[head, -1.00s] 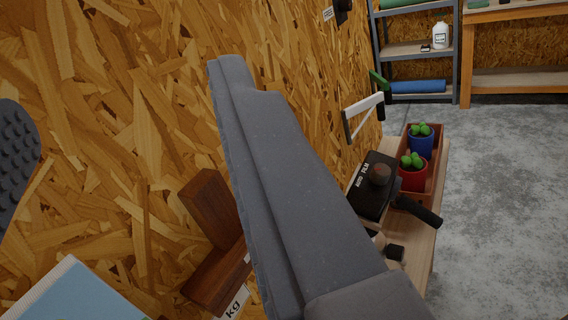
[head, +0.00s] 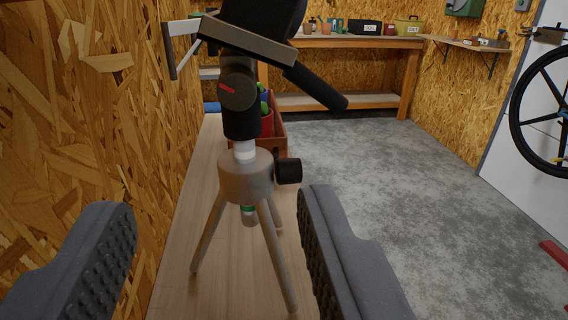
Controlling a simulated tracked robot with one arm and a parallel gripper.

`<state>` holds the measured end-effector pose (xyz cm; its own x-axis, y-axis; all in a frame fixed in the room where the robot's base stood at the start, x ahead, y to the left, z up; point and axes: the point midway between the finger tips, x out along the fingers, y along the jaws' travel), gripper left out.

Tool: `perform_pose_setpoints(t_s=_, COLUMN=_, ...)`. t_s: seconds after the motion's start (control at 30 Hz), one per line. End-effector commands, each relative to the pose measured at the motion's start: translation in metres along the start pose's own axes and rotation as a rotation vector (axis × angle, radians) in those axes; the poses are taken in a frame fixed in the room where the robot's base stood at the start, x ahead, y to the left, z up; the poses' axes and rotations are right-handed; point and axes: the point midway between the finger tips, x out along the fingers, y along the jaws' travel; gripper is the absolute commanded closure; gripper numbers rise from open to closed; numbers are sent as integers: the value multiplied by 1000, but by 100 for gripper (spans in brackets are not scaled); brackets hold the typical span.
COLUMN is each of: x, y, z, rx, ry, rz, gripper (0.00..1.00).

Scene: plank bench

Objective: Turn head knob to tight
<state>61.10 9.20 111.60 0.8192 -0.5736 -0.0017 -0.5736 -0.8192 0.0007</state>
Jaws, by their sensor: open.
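A small tripod stands upright on the plank bench (head: 215,270), its grey collar (head: 245,176) above splayed legs. Its dark head carries a round black knob (head: 238,91) with a red mark that slants slightly down to the right. A second black knob (head: 288,170) sticks out from the right of the collar. A black handle (head: 316,88) slopes down to the right from the head. My gripper (head: 216,204) is open and empty, with one ridged finger on each side of the tripod legs, nearer to me and lower than the head. It does not touch the marked knob.
The chipboard wall (head: 110,120) runs close along the left. A brown tray (head: 277,128) with potted cacti stands behind the tripod. A white bracket (head: 180,40) juts from the wall at upper left.

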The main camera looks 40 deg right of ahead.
Motion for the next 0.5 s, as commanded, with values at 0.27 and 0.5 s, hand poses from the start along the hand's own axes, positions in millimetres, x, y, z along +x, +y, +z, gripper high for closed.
perform_pose_setpoints(t_s=0.27, x=42, y=8, z=2, rx=-1, ry=0, rz=21, gripper=52)
perform_pose_setpoints(t_s=0.5, x=89, y=10, z=2, rx=0, ry=2, rz=25, gripper=52)
